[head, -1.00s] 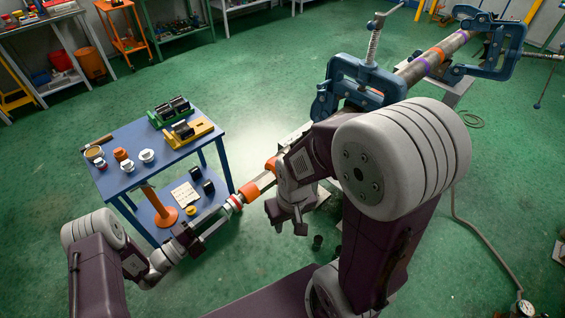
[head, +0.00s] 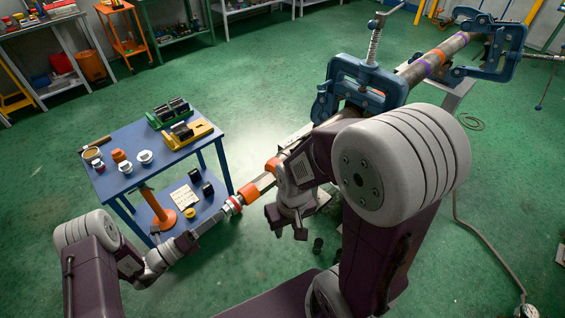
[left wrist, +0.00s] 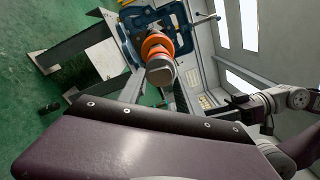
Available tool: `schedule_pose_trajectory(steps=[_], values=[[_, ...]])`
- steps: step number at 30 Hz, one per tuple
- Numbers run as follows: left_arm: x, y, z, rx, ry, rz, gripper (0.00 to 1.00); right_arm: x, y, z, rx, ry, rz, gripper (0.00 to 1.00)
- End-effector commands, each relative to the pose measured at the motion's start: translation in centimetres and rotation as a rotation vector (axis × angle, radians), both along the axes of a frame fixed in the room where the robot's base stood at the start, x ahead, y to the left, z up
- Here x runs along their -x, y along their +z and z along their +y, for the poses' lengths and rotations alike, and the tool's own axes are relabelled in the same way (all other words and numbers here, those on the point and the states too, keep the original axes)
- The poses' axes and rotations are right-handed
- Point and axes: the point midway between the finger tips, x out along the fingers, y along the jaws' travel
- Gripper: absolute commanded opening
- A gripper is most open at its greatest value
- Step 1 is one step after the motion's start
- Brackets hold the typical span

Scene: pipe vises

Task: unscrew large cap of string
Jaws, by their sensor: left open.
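The string is a long grey pipe with orange and purple bands (head: 415,73), running from the far right down toward the left. Its near end carries a red-orange and pale collar (head: 234,203). In the left wrist view, a rounded grey cap (left wrist: 160,74) faces the camera in front of an orange collar (left wrist: 156,45). My left gripper (head: 208,223) is open, its fingers pointing at this end and seen nearly edge-on; contact cannot be told. My right gripper (head: 287,222) hangs with its fingers apart and appears empty, beside the near part of the string.
Blue vises (head: 362,88) hold the string, one farther back (head: 497,48). A blue table (head: 150,172) at left holds white and orange fittings (head: 145,156) and yellow and green tools. An orange stand (head: 158,210) is below. Green floor behind the table is open.

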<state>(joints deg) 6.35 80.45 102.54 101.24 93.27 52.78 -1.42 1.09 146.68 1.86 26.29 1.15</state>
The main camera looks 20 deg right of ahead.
Motion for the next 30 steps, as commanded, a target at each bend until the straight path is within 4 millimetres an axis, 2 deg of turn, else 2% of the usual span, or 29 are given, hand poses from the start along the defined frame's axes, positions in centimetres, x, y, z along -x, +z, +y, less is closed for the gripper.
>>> schedule_pose_trajectory(steps=[2,9,13,16,24,30], values=[[0.0,-0.1,0.0,-0.035,0.000,-0.109,0.41,0.0,-0.3,0.0,0.000,0.000,0.000,0.34],[-0.1,0.0,0.0,-0.213,0.000,-0.657,0.41,0.0,-1.2,0.0,0.000,0.000,0.000,0.34],[-0.1,0.1,0.0,-0.290,0.000,-0.890,0.41,0.0,-1.5,0.0,0.000,0.000,0.000,0.34],[-0.1,0.2,0.0,-0.313,0.000,-0.963,0.41,0.0,-1.5,0.0,0.000,0.000,0.000,0.34],[-0.1,0.3,0.0,-0.315,0.000,-0.967,0.41,0.0,-1.5,0.0,0.000,0.000,0.000,0.34],[-0.5,0.2,-1.3,-0.313,-0.003,-0.968,0.41,0.0,-1.8,0.0,0.000,0.000,0.000,0.34]])
